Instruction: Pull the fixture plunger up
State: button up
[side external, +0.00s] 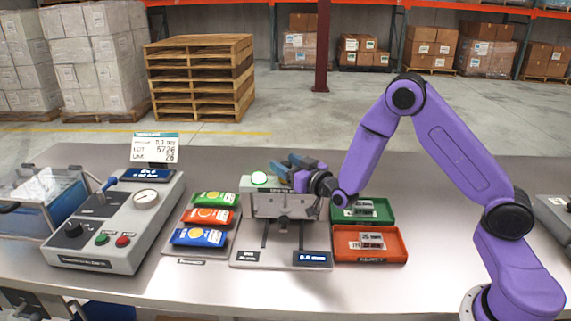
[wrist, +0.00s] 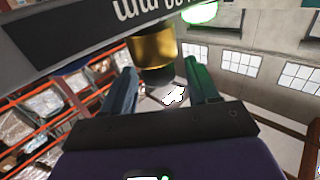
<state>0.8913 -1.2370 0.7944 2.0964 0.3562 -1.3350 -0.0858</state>
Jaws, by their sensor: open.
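The fixture (side external: 285,205) stands mid-table as a grey metal block on a pale base with dark slots. My gripper (side external: 284,163) is at its upper back edge, its dark fingers pointing left. In the wrist view, a brass cylinder with a black end (wrist: 153,47), which looks like the plunger, shows beyond and roughly between the fingertips. My gripper (wrist: 160,72) is open there, with a finger to each side. I cannot tell whether the fingers touch the cylinder. In the side view I cannot make out the plunger near the gripper.
A lit dome (side external: 259,178) sits just left of the gripper. Green, red and blue packets (side external: 207,217) lie left, beside a grey control box (side external: 115,225). Green (side external: 383,210) and red (side external: 370,255) trays stand right. A blue bin (side external: 45,205) is far left.

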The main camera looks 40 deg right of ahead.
jog(key=shift+w, duration=0.45)
grip_shut()
jog(key=shift+r, duration=3)
grip_release()
